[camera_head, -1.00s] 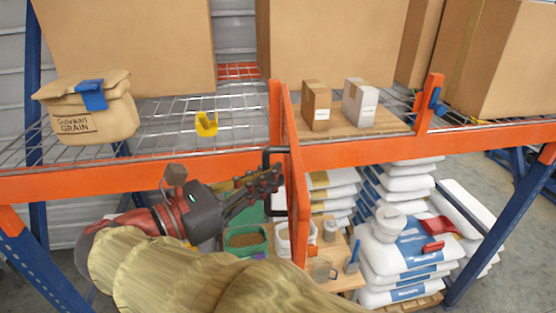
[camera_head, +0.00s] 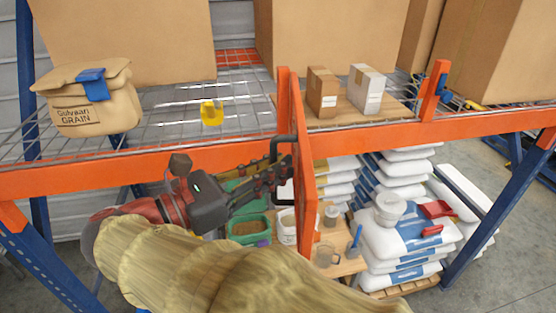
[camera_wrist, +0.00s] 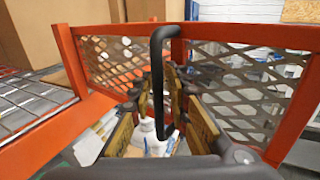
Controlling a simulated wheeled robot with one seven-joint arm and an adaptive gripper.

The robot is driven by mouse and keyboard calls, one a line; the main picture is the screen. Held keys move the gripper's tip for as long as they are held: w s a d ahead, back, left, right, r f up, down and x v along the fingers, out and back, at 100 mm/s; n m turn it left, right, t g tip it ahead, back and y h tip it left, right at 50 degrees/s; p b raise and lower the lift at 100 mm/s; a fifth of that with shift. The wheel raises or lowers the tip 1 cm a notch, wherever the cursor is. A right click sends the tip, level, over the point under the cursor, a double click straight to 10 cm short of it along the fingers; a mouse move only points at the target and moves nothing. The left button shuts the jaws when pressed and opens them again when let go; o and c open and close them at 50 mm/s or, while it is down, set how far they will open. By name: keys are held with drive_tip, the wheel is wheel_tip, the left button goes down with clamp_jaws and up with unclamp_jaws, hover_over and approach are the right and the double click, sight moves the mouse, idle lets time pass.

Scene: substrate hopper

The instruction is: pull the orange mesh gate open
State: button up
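The orange mesh gate (camera_head: 303,165) stands almost edge-on at the shelf front in the head view. In the wrist view its orange frame and mesh panel (camera_wrist: 225,85) spread across the picture. Its black bar handle (camera_wrist: 157,80) stands upright there; its upper bend also shows in the head view (camera_head: 280,142). My gripper (camera_head: 284,170) reaches the handle from the left. In the wrist view the fingers (camera_wrist: 160,95) lie on either side of the handle, with a gap between them. Firm contact with the bar cannot be seen.
The orange shelf beam (camera_head: 130,170) runs just above my gripper. On the wire shelf are a grain bag (camera_head: 90,100), a yellow scoop-like piece (camera_head: 211,113) and two small boxes (camera_head: 323,92). Below are a green tub (camera_head: 248,230), stacked white sacks (camera_head: 400,240) and a blue upright (camera_head: 505,215).

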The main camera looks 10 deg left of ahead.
drive_tip(key=shift+o, duration=0.8)
drive_tip(key=shift+w+d, duration=0.1)
drive_tip(key=shift+w, duration=0.05)
drive_tip(key=v, duration=0.7)
drive_tip(key=shift+s+a, duration=0.2)
drive_tip(key=shift+a, duration=0.05)
